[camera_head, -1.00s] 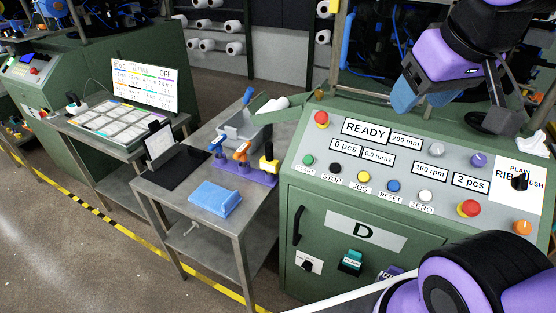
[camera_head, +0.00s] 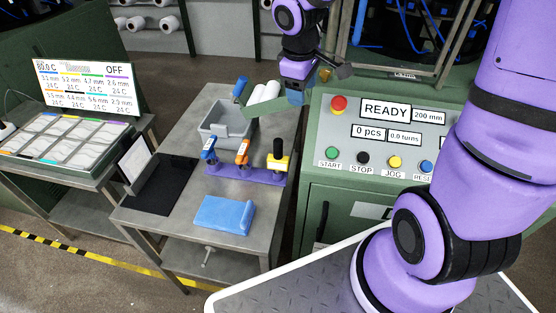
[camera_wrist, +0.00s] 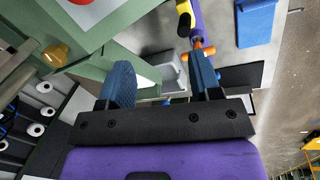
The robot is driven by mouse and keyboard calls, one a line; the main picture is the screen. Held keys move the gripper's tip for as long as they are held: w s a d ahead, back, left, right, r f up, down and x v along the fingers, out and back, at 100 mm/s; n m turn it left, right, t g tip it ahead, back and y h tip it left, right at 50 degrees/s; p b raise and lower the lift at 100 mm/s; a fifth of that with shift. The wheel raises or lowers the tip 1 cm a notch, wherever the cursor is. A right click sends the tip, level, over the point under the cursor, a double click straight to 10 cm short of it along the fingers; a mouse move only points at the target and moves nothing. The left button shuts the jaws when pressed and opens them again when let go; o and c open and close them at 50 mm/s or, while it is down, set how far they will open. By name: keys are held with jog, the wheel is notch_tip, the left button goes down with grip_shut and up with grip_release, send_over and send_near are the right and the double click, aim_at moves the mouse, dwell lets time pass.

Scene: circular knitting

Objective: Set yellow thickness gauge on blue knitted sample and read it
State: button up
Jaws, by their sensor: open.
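The yellow thickness gauge (camera_head: 279,163), with a black top, stands upright at the right end of a purple rack (camera_head: 243,173) on the metal table. The blue knitted sample (camera_head: 224,214) lies flat near the table's front edge; it also shows in the wrist view (camera_wrist: 255,22). The yellow gauge is partly in the wrist view (camera_wrist: 185,10), at the top edge. My gripper (camera_head: 296,96) is above and behind the gauge, near the machine's left corner. Its blue fingers are apart and nothing is between them in the wrist view (camera_wrist: 161,66).
Blue (camera_head: 209,150) and orange (camera_head: 242,153) gauges stand in the same rack. A grey bin (camera_head: 225,130) sits behind it, and a black mat (camera_head: 165,185) lies at the left. The green machine (camera_head: 335,190) borders the table on the right.

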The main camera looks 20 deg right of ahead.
aim_at(278, 140)
jog(key=w+a+f+n, duration=0.1)
jog(key=f, duration=0.2)
jog(key=w+a+f+n+y, duration=0.1)
jog(key=f, duration=0.2)
jog(key=w+a+f+n+g, duration=0.1)
jog(key=w+f, duration=0.1)
jog(key=f, duration=0.2)
jog(key=shift+a+y, duration=0.15)
jog(key=shift+y, duration=0.25)
notch_tip(278, 140, down, 6)
jog(key=shift+r, duration=0.2)
jog(key=shift+a+f, duration=0.2)
jog(key=shift+f, duration=1.1)
jog(key=shift+a+f, duration=0.2)
jog(key=shift+f, duration=1.1)
jog(key=shift+c, duration=0.2)
grip_shut()
